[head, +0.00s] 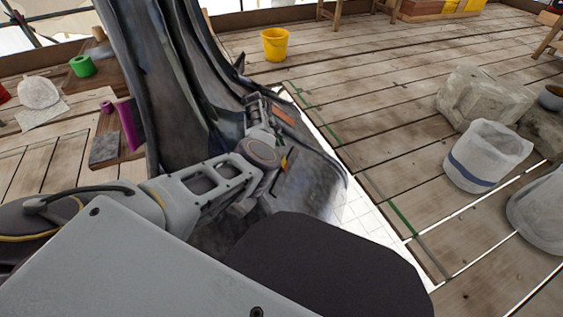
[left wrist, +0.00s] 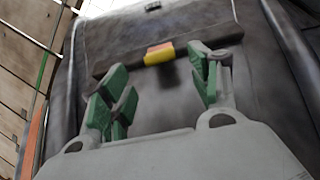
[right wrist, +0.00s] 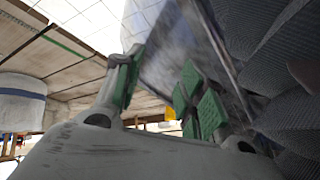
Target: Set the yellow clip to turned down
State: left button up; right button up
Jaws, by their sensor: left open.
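The yellow clip (left wrist: 158,53), with an orange part at one end, sits against a dark bar (left wrist: 115,66) on the dark spire piece. I cannot tell which way the clip is turned. In the head view the clip (head: 284,162) shows as a small patch beside my left wrist. My left gripper (left wrist: 160,76) is open, its green-padded fingers pointing at the clip, which lies beyond and between the tips, apart from them. In the head view my left wrist mostly hides this gripper. My right gripper (right wrist: 163,86) is open and empty; it is not clear in the head view.
The tall dark spire piece (head: 165,70) stands over a white sheet (head: 362,218). An orange strip (head: 283,115) is on it. A white bucket (head: 488,155) and stone blocks (head: 485,97) stand right; a yellow bucket (head: 275,44) stands behind. Planking between is clear.

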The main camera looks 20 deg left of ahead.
aim_at(284, 163)
pick_arm(q)
jog(key=b+x, duration=0.1)
jog(key=x, duration=0.1)
jog(key=shift+d+f, duration=0.1)
jog(key=shift+f, duration=0.3)
jog(key=shift+b+x, duration=0.75)
jog(key=shift+x, duration=0.7)
jog(key=shift+d+f, duration=0.15)
jog(key=shift+f, duration=0.25)
jog(key=shift+d+f, duration=0.1)
jog(key=shift+f, duration=0.05)
pick_arm(e)
jog(key=f, duration=0.3)
jog(key=shift+w+a+y, duration=0.25)
jog(key=shift+a+y, duration=0.05)
jog(key=shift+s, duration=0.1)
pick_arm(q)
jog(key=c, duration=1.1)
jog(key=shift+b, duration=0.3)
pick_arm(e)
jog(key=shift+w+r, duration=0.25)
